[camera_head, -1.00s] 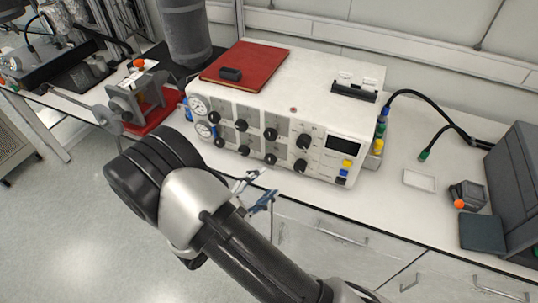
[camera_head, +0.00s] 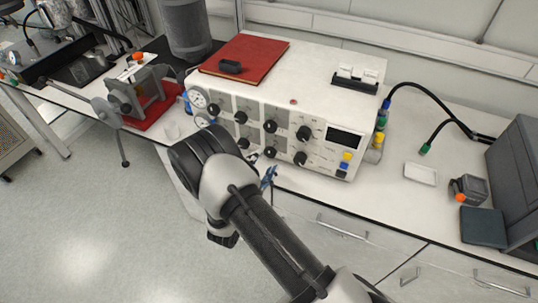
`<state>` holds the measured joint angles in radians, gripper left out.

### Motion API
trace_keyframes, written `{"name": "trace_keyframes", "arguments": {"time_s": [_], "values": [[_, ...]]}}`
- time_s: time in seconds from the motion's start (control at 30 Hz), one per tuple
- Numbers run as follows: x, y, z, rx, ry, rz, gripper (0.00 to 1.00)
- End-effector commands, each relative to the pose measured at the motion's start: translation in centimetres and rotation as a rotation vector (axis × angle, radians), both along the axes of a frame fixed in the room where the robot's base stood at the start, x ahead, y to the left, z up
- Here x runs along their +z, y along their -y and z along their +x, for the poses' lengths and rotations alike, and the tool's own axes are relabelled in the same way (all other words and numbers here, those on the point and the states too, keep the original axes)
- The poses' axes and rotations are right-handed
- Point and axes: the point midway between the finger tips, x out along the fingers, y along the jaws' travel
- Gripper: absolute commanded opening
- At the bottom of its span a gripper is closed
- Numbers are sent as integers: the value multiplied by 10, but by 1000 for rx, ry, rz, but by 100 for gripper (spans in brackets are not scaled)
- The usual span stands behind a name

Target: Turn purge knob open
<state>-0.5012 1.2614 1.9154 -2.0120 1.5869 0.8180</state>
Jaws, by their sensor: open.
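The white control box (camera_head: 322,103) has two rows of black knobs on its front. The upper row shows knobs such as the one at its right end (camera_head: 304,133). The lower row shows a right knob (camera_head: 300,158), a middle knob (camera_head: 271,154) and a left-of-middle knob (camera_head: 243,143). Labels are too small to read, so I cannot tell which is the purge knob. My gripper (camera_head: 262,166) is open, close in front of the lower row near its middle knobs. It is partly hidden by my wrist, and I cannot tell whether it touches a knob. The lower row's left end is mostly hidden.
A red book (camera_head: 262,61) lies on the box. Gauges (camera_head: 198,98) sit at its left end, and a display with coloured buttons (camera_head: 346,157) at its right. A red-based clamp device (camera_head: 150,98) stands left.

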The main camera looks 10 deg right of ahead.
Motion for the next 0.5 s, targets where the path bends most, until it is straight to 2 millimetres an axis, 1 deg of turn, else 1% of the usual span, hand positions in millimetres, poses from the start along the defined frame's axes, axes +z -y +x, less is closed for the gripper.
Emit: {"name": "trace_keyframes", "arguments": {"time_s": [0.03,0.1,0.23,0.33,0.5], "values": [[-1,8,9,-5,1,0,56],[-1,15,19,-4,1,2,56],[-1,24,33,-2,0,1,56],[0,29,40,-1,1,1,56],[0,31,43,1,-1,0,56]]}}
